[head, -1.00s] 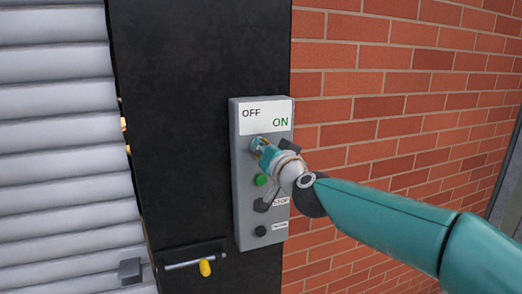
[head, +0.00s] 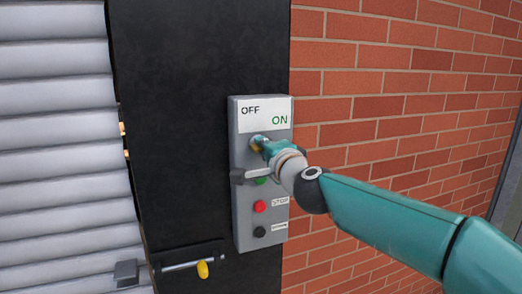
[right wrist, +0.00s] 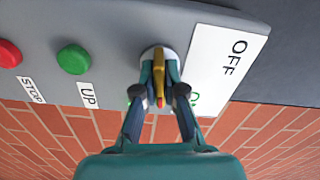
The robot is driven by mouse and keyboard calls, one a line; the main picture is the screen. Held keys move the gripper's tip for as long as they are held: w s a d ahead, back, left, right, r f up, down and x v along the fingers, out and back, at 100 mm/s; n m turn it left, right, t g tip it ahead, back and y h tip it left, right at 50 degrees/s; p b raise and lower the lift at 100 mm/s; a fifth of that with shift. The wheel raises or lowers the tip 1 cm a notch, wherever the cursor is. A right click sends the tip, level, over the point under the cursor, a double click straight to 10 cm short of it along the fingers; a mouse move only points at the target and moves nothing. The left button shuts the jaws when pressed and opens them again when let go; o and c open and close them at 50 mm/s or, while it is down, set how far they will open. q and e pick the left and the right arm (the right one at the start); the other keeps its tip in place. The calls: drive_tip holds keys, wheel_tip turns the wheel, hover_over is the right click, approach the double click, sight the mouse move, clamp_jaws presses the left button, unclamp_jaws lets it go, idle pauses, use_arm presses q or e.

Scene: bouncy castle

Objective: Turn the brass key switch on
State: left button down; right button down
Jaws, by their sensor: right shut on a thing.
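The brass key (right wrist: 160,88) sits in a round switch (right wrist: 150,54) on the grey control box. In the right wrist view my right gripper (right wrist: 159,70) is shut on the key, one finger on each side. In the head view the right gripper (head: 262,145) reaches the switch from the right, just below the white OFF/ON label (head: 263,112). The gripper mostly hides the key there. In the right wrist view a finger covers much of the word ON. My left gripper is not in view.
The box (head: 243,215) also carries a green UP button (right wrist: 74,58), a red STOP button (head: 260,206) and a black knob (head: 259,231). It is on a black post (head: 185,120) beside a brick wall (head: 400,90). A grey shutter (head: 55,150) and a yellow-handled bolt (head: 203,269) are at left.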

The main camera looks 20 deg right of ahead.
drive_tip(key=shift+f+m, duration=0.3)
drive_tip(key=shift+m, duration=0.6)
drive_tip(key=c, duration=1.3)
unclamp_jaws()
drive_tip(key=shift+d, duration=0.15)
drive_tip(key=shift+o, duration=0.2)
drive_tip(key=shift+r, duration=0.1)
drive_tip(key=shift+s, duration=0.15)
drive_tip(key=s, duration=1.1)
drive_tip(key=shift+s+d, duration=0.25)
drive_tip(key=shift+s, duration=0.05)
drive_tip(key=shift+d, duration=0.1)
